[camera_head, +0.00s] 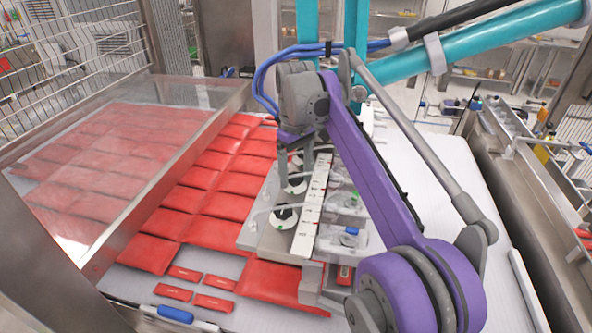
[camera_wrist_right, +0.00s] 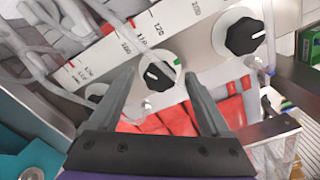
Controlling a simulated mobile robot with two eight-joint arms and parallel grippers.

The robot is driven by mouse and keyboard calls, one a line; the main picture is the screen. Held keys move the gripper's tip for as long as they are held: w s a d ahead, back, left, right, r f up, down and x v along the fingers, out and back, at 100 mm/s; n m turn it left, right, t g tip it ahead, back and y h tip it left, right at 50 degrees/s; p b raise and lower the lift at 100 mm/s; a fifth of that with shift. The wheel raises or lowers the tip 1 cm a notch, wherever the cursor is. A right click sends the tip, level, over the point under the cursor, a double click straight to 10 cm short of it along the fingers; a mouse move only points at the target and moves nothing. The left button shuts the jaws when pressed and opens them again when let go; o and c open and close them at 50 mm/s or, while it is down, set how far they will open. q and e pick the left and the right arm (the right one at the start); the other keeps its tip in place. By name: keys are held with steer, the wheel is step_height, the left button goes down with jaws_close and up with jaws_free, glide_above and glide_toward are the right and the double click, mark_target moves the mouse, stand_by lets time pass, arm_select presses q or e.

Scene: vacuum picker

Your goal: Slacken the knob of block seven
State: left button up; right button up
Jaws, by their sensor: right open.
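A row of grey blocks carries a white scale strip (camera_head: 310,205) and black round knobs, such as the nearer knob (camera_head: 284,216). In the wrist view one black knob (camera_wrist_right: 158,70), with a white pointer line and a small green mark beside it, appears between my fingertips. Another knob (camera_wrist_right: 244,36) is up to the right, and a third (camera_wrist_right: 97,91) is partly hidden by the left finger. I cannot read which block is seven. My right gripper (camera_head: 296,163), also in the wrist view (camera_wrist_right: 159,77), is open and empty above the blocks; contact cannot be told. My left gripper is out of view.
Red pouches (camera_head: 215,205) lie in rows left of the blocks, some under a clear cover (camera_head: 110,150). Pale hoses cross the blocks. A blue-handled tool (camera_head: 175,314) lies at the front. A teal frame (camera_head: 480,45) stands behind. The white surface (camera_head: 440,170) to the right is mostly clear.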

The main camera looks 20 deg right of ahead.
mark_target(296, 177)
step_height(296, 177, up, 11)
stand_by(0.7)
steer(key=shift+f, duration=0.1)
stand_by(0.4)
